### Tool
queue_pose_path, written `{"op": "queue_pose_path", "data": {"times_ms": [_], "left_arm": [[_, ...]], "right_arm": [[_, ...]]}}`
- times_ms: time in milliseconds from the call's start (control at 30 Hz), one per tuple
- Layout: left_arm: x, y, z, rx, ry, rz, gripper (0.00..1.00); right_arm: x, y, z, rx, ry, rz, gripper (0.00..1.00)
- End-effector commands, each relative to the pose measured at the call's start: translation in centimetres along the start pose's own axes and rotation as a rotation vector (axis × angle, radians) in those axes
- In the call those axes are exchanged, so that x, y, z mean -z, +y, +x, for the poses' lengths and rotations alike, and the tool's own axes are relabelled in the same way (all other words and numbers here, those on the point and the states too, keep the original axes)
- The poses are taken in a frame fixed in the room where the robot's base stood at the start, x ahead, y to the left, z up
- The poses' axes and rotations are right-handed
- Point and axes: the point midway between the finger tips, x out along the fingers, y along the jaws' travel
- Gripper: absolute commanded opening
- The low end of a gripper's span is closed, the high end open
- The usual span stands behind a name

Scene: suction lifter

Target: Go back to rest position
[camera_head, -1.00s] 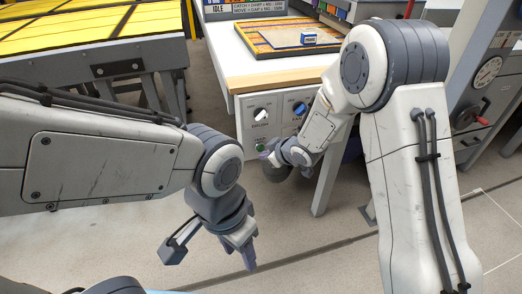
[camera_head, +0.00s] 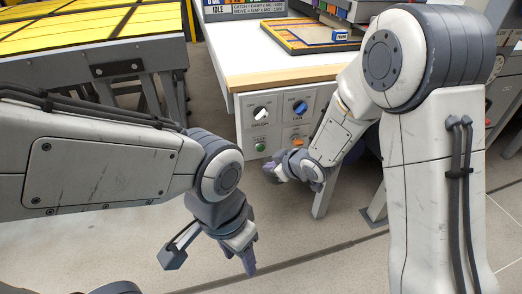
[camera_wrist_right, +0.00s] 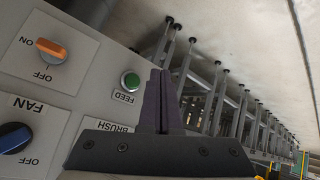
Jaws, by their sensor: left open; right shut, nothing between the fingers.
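My left gripper (camera_head: 250,262) hangs low in the middle of the head view, pointing down over the floor, open and empty. My right gripper (camera_head: 270,168) is just below and in front of the control panel (camera_head: 278,129), apart from it in the head view. In the right wrist view, the right gripper (camera_wrist_right: 160,78) has its two dark fingers together with nothing between them. Beside them show the green FEED button (camera_wrist_right: 130,81), an orange ON/OFF knob (camera_wrist_right: 50,52) and the blue FAN knob (camera_wrist_right: 14,138).
The white table (camera_head: 255,68) stands above the panel, with an orange-edged board (camera_head: 300,43) and a small blue block (camera_head: 339,35) on it. A yellow-topped bench (camera_head: 90,28) stands at the upper left. Open floor lies below and between my arms.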

Motion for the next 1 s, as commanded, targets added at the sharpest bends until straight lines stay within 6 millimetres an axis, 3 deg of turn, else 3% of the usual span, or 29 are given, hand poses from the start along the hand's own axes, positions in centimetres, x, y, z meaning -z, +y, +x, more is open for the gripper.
{"op": "queue_pose_path", "data": {"times_ms": [333,467,567,667,800,1000], "left_arm": [[0.0,0.0,0.0,0.000,0.000,0.000,0.50],[0.0,0.0,0.0,0.000,0.000,0.000,0.50],[0.0,0.0,0.0,0.000,0.000,0.000,0.50],[0.0,0.0,0.0,0.000,0.000,0.000,0.50],[0.0,0.0,0.0,0.000,0.000,0.000,0.50],[0.0,0.0,0.0,0.000,0.000,0.000,0.50]], "right_arm": [[0.1,0.0,-0.1,-0.001,-0.002,0.000,0.00],[0.4,-0.5,-1.4,-0.013,-0.054,0.013,0.00],[0.4,-1.8,-4.1,-0.029,-0.153,0.050,0.00],[-0.2,-4.2,-8.2,-0.029,-0.282,0.117,0.00],[-1.9,-8.6,-14.1,0.016,-0.451,0.213,0.00],[-4.5,-14.3,-21.2,0.121,-0.636,0.305,0.00]]}}
